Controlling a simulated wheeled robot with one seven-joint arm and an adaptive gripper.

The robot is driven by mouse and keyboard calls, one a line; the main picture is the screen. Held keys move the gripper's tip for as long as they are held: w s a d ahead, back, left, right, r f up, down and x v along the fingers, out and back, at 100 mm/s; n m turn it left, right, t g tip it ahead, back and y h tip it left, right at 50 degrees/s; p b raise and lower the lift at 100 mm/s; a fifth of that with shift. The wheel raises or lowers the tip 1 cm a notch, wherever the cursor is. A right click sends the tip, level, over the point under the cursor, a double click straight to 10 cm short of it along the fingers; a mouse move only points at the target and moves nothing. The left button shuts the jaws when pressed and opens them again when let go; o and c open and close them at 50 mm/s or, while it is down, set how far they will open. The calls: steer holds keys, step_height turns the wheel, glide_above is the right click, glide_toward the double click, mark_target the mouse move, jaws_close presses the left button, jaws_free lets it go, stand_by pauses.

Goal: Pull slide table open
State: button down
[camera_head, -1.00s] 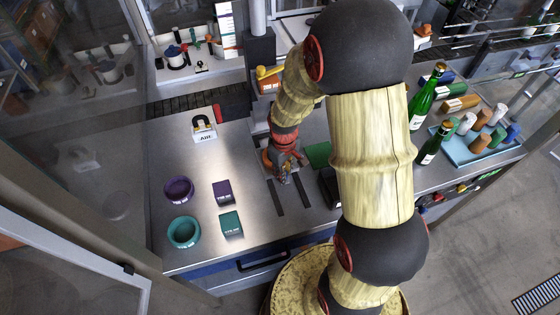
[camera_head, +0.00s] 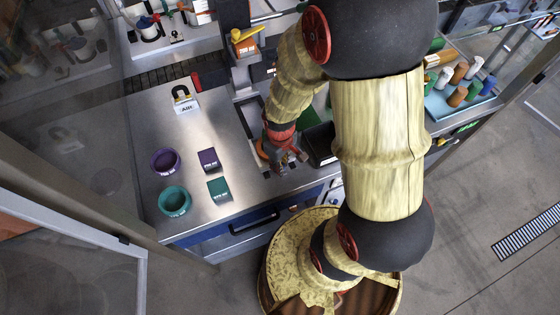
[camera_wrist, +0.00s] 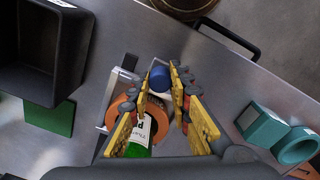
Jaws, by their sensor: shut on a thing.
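The slide table shows in the head view as a pale bracket (camera_head: 249,115) on the steel bench, running from the machine column toward the front edge. An orange ring (camera_wrist: 127,108) sits on it, with a green bottle (camera_wrist: 138,150) inside or beneath the ring; the overlap hides which. My gripper (camera_wrist: 172,75) is low over the bench, its yellow fingers on either side of a blue round knob (camera_wrist: 160,77) beyond the ring. The fingers are shut on this knob. In the head view my gripper (camera_head: 287,163) hides the knob and most of the contact.
A black bin (camera_head: 319,146) stands close on the right of my gripper. Purple and teal rings (camera_head: 165,161) and (camera_head: 175,201) lie left with small boxes (camera_head: 208,160). The front edge has a dark handle (camera_head: 254,223).

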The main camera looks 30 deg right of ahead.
stand_by(0.3)
steer(key=c, duration=1.6)
jaws_free()
steer(key=shift+r, duration=0.15)
step_height(320, 180, up, 12)
steer(key=shift+a+f, duration=0.15)
